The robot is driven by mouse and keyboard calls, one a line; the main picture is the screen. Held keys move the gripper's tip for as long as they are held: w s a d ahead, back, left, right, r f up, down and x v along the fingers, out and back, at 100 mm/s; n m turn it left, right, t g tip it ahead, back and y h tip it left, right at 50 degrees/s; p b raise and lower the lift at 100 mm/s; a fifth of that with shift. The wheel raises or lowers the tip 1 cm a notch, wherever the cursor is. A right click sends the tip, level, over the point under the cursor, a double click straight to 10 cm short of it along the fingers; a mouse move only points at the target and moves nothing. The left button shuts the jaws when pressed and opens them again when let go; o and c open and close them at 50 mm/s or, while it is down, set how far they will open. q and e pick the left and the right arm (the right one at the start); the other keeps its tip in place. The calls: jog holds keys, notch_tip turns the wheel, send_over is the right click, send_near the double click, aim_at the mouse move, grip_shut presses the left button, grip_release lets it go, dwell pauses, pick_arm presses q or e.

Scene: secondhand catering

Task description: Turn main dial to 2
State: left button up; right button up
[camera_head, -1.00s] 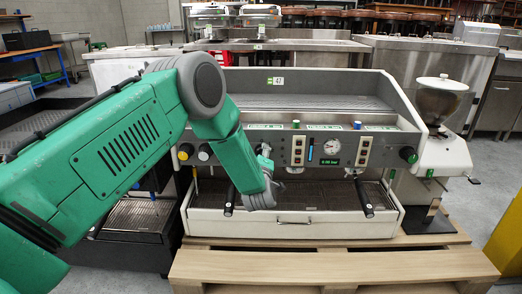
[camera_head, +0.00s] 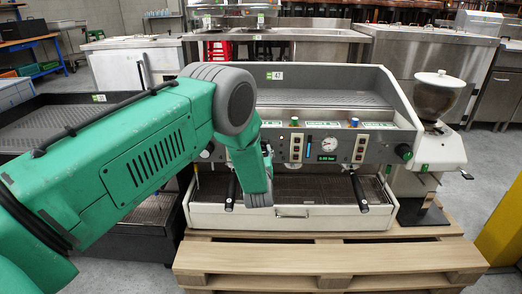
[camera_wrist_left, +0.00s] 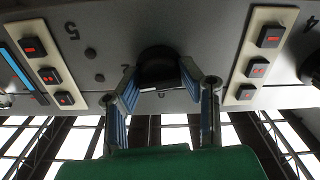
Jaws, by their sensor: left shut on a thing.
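The main dial (camera_wrist_left: 158,68) is a round black knob on the grey front panel in the left wrist view. My left gripper (camera_wrist_left: 163,88) is shut on it, one blue-padded finger on each side. Small marks are printed around the knob, one like a 2 to its left. I cannot tell where its pointer stands. In the head view, my green left arm hides the dial and most of the gripper. The dial sits on a cream espresso machine (camera_head: 290,217) with a pressure gauge and a green-lit display (camera_head: 327,158). My right gripper is not in view.
Red-lit button plates (camera_wrist_left: 259,55) flank the dial, with another plate (camera_wrist_left: 47,62) on the left. Black handles (camera_head: 359,191) hang over the drip tray. A coffee grinder (camera_head: 437,97) stands at the right. The machine rests on a wooden pallet (camera_head: 330,257).

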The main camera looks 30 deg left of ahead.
pick_arm(q)
jog(key=shift+s+d+f+m, duration=0.15)
jog(key=shift+f+m, duration=0.2)
jog(key=shift+m, duration=0.55)
jog(key=o, duration=1.1)
jog(key=shift+o, duration=0.2)
jog(key=shift+r, duration=0.15)
jog(key=v, duration=1.1)
jog(key=shift+s+d, duration=0.25)
